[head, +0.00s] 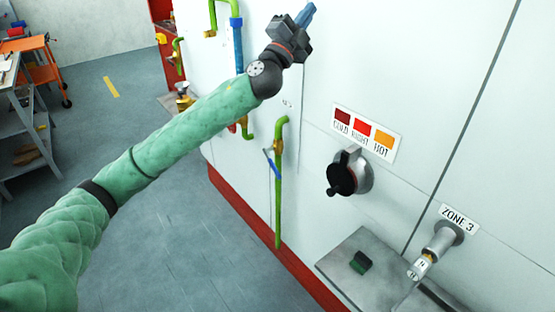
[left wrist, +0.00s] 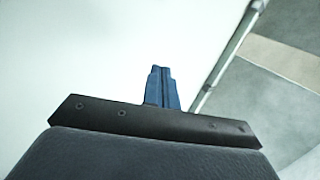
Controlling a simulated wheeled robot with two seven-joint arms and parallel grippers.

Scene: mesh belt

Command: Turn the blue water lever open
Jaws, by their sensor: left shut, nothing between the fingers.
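A thin blue lever (head: 272,164) sits on a green vertical pipe (head: 279,200) on the white machine wall, below and left of my left gripper. It looks tilted, slanting down to the right towards the pipe. My left gripper (head: 306,14) is raised high near the top of the head view, in front of the wall and well apart from the lever. Its blue fingers are together and hold nothing. They also show closed in the left wrist view (left wrist: 161,87), against a pale surface. My right gripper is not in view.
Other green pipes, one with a blue section (head: 237,45), run on the wall at the upper left. A black knob (head: 342,179) sits under a coloured label (head: 366,135). A grey box (head: 345,260) juts out at lower right.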

